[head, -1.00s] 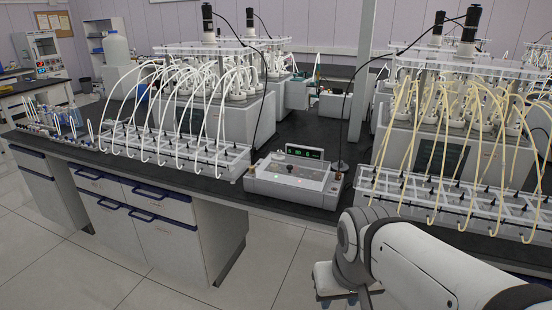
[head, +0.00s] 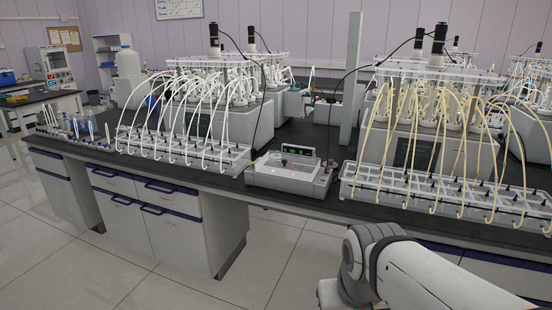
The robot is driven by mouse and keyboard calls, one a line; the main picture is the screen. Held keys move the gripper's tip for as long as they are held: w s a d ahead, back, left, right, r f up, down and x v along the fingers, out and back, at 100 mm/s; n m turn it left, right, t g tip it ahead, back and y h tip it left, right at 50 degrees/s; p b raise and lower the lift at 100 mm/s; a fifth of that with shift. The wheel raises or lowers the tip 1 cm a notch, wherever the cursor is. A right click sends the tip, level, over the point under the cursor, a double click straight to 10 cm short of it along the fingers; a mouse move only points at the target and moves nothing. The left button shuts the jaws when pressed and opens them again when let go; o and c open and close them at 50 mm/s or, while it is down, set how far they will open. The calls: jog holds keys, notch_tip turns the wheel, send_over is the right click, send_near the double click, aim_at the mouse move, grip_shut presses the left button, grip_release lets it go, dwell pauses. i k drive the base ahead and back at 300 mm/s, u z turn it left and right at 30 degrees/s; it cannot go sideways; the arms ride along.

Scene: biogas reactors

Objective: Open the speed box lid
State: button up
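The speed box (head: 291,172) is a grey-white box with a small green-lit display at its back. It stands near the front edge of the black bench top, between two racks of tubes. Its top looks closed, with a clear lid over the front part, though the lid is too small to make out fully. My white arm reaches in from the lower right, in front of the bench and below its top. My gripper is not clearly visible; the arm's wrist side hides or cuts off the fingers.
A rack with white tubes (head: 183,151) stands left of the box, and a rack with yellowish tubes (head: 446,199) stands right of it. Reactors stand behind both. A grey post (head: 350,80) rises behind the box. Open floor lies in front of the bench.

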aim_at(260, 168)
jog(key=z, duration=0.35)
jog(key=i, duration=1.6)
jog(key=u, duration=0.15)
